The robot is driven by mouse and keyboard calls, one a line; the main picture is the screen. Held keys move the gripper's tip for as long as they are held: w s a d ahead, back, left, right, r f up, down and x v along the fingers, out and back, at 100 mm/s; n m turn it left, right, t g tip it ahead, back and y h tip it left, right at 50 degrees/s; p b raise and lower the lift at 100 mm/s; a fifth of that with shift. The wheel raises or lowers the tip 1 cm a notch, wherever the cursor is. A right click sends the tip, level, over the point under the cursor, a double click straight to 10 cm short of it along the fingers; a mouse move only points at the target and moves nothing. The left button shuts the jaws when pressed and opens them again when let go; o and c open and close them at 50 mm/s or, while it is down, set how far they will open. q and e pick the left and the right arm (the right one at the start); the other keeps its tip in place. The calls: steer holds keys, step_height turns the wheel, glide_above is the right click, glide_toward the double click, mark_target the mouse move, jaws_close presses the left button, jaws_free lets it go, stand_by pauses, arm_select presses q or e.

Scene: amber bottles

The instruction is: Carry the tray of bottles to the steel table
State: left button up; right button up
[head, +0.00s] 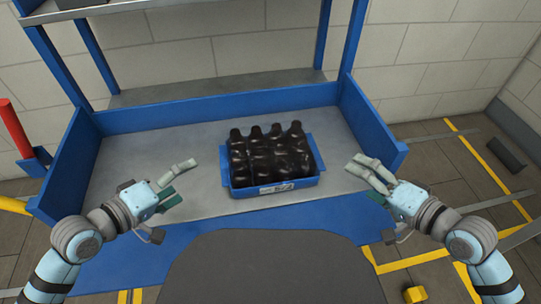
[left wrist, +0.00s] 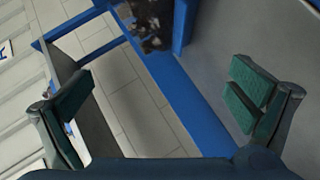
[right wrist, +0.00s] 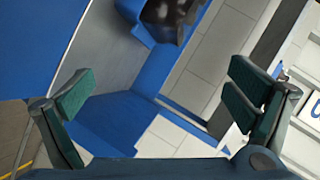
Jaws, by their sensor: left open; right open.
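A blue tray (head: 238,191) packed with several dark bottles (head: 272,155) sits upright on the grey top of a blue-framed bench (head: 340,190). The tray wall (left wrist: 184,28) and bottles (left wrist: 152,22) also show at the top of the left wrist view. The right wrist view shows the tray edge (right wrist: 132,22) and bottles (right wrist: 168,18) too. My left gripper (head: 182,180) is open and empty, left of the tray and apart from it. My right gripper (head: 362,180) is open and empty, right of the tray and apart from it. No separate steel table is clearly seen.
Blue side walls and a back lip edge the bench, with a shelf (head: 120,14) above. A red post (head: 15,128) stands at the far left. Yellow floor lines (head: 490,170) and a small yellow object (head: 415,294) lie to the right. The bench top around the tray is clear.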

arm_select(q)
steer(key=x, duration=1.4)
steer(key=shift+w+d, duration=0.1)
arm_select(e)
glide_toward(320, 156)
steer(key=w+a, duration=0.1)
steer(key=a, duration=0.1)
steer(key=w+a, duration=0.1)
steer(key=a, duration=0.1)
steer(key=w+a, duration=0.2)
steer(key=shift+w, duration=0.1)
arm_select(q)
steer(key=c, duration=1.9)
arm_select(e)
steer(key=c, duration=1.9)
arm_select(q)
steer(key=shift+c, duration=1.1)
arm_select(e)
steer(key=shift+c, duration=0.7)
arm_select(q)
steer(key=shift+r, duration=0.1)
arm_select(e)
steer(key=shift+r, duration=0.15)
